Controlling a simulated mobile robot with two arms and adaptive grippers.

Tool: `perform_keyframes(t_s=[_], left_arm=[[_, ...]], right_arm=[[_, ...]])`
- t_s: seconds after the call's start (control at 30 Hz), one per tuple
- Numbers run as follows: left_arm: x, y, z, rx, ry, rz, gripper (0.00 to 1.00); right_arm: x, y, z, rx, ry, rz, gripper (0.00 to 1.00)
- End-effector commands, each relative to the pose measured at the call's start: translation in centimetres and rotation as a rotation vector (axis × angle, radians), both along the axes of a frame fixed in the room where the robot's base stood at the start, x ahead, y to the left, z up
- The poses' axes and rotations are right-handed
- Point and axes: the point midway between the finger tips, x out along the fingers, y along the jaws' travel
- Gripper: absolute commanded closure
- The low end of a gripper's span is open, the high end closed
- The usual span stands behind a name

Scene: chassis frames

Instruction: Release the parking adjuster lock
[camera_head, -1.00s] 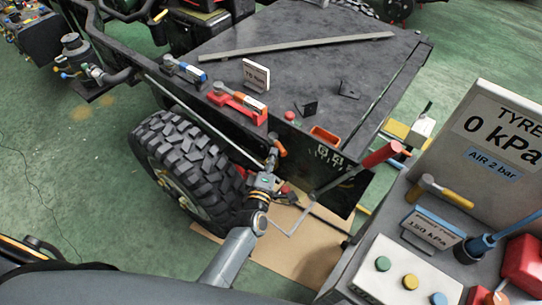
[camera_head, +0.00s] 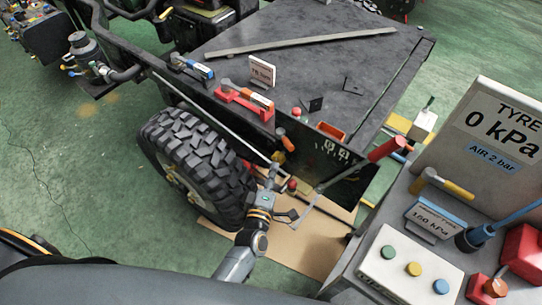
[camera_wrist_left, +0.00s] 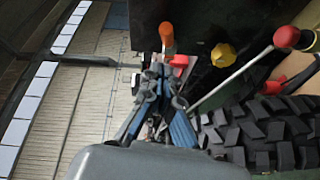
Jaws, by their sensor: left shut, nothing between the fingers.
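An orange handle (camera_head: 281,132) stands at the side of the black chassis, above the tyre; it also shows upright in the left wrist view (camera_wrist_left: 167,38). A yellow knob (camera_head: 288,144) is close beside it, and in the left wrist view (camera_wrist_left: 223,55) it sits to the right. No label tells which part is the parking adjuster lock. My left gripper (camera_head: 274,168) is shut and empty, just below the orange handle in the head view. In the left wrist view its blue fingers (camera_wrist_left: 157,75) are together below the handle, near a small red part (camera_wrist_left: 180,62). Contact cannot be told.
The large tyre (camera_head: 200,160) is close to the left of my left gripper. A red-ended rod (camera_wrist_left: 287,37) slants beside the fingers. A red-handled crank (camera_head: 387,149) and the grey console (camera_head: 400,205) stand to the right. Tools lie along the chassis edge.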

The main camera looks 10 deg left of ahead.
Motion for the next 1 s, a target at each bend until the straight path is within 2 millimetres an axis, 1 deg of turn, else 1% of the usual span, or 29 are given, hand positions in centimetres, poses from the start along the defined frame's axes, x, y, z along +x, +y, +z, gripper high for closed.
perform_keyframes(t_s=[0.03, 0.1, 0.17, 0.3, 0.5, 0.87, 0.93, 0.97, 1.0], left_arm=[[-1.0, -0.2, 0.2, 0.000, 0.003, 0.001, 1.00], [-1.9, -0.6, 0.2, 0.001, 0.002, 0.001, 1.00], [-2.5, -0.8, 0.2, 0.001, 0.001, 0.001, 1.00], [-3.2, -1.0, 0.2, 0.000, 0.000, 0.002, 1.00], [-3.3, -1.1, 0.1, 0.000, -0.001, 0.003, 1.00], [-3.3, -1.1, 0.1, 0.001, 0.000, 0.002, 1.00], [-3.4, -1.1, -0.2, 0.010, 0.008, -0.002, 1.00], [-3.6, -1.1, -0.7, 0.021, 0.017, -0.009, 1.00], [-3.8, -1.2, -1.7, 0.047, 0.039, -0.021, 1.00]], right_arm=[[0.5, -0.5, 0.5, -0.006, -0.007, 0.001, 0.60], [1.1, -1.0, 0.7, -0.011, -0.015, 0.003, 0.60], [1.3, -1.4, 0.8, -0.016, -0.018, 0.002, 0.60], [1.0, -1.5, 0.9, -0.018, -0.015, 0.003, 0.60], [0.3, -1.2, 0.9, -0.015, -0.004, 0.002, 0.60], [0.2, 0.1, 0.9, 0.001, -0.004, -0.002, 0.60], [0.2, 0.1, 0.8, 0.001, -0.004, -0.001, 0.60], [0.2, 0.1, 0.8, 0.001, -0.004, -0.001, 0.60], [0.2, 0.0, 0.8, 0.001, -0.004, -0.001, 0.60]])
